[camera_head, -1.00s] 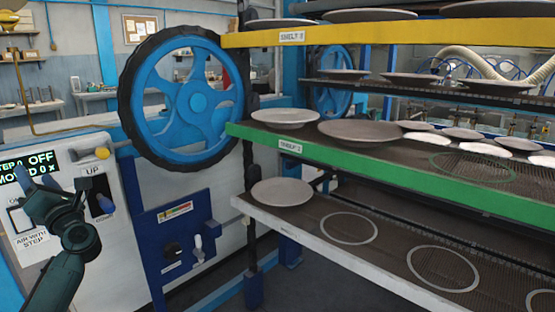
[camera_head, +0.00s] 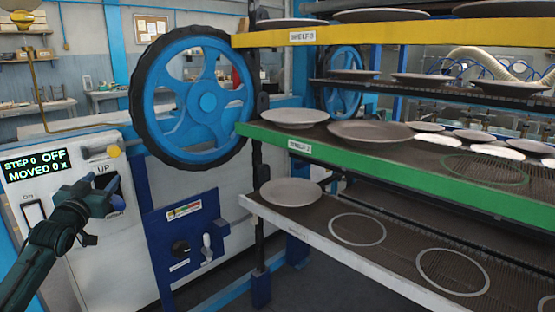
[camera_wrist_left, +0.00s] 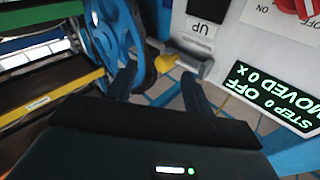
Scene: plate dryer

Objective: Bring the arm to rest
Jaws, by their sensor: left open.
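My left gripper (camera_head: 108,190) is dark with blue-grey fingertips, in front of the white control panel (camera_head: 75,245) at the left of the head view. It is just below the "UP" label and hides part of the panel there. In the left wrist view, the two fingers of the left gripper (camera_wrist_left: 158,88) stand apart with nothing held between them. I cannot tell whether a finger touches the panel. My right gripper is not in view.
The display (camera_head: 37,163) reads "STEP 0 OFF, MOVED 0 x". A yellow knob (camera_head: 114,151) is close above the gripper. A blue wheel (camera_head: 207,102) stands to its right. Shelves with several plates, including the green-edged shelf (camera_head: 400,172), fill the right side.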

